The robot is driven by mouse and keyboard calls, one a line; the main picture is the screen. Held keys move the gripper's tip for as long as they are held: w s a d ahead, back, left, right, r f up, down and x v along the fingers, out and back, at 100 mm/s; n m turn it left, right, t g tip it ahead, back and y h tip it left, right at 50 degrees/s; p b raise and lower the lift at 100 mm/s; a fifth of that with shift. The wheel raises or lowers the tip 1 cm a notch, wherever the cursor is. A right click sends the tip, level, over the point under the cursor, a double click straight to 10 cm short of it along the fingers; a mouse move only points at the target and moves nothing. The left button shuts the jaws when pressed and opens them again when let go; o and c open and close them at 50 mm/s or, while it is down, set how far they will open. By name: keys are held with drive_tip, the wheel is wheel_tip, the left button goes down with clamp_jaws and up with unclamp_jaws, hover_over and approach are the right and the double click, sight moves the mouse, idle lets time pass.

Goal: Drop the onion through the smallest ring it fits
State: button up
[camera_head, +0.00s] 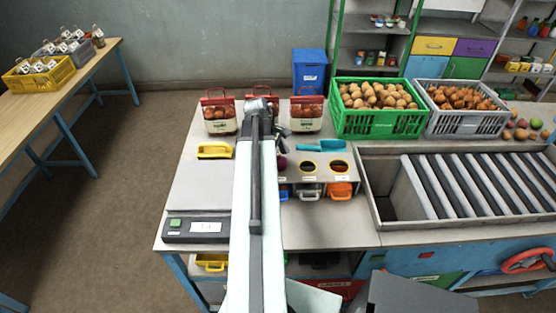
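My arm reaches from the bottom of the head view over the table. My gripper (281,135) shows only as small dark parts to the right of the arm's far end; its fingers are too hidden to read. A small dark purple-red round thing (281,160), perhaps the onion, shows just below it, partly behind the arm. I cannot tell whether it is held. The board's left part is hidden by the arm.
Under the board are a grey bin (308,191) and an orange bin (341,190). A teal scoop (320,146) lies behind it. Printed sacks (306,115), a green crate (380,123) and a grey crate (465,124) line the back. A roller bed (470,185) is at right.

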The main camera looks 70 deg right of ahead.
drive_tip(key=p+v, duration=0.7)
drive_tip(key=v, duration=0.1)
drive_tip(key=shift+p, duration=0.35)
drive_tip(key=shift+f, duration=0.1)
idle(0.3)
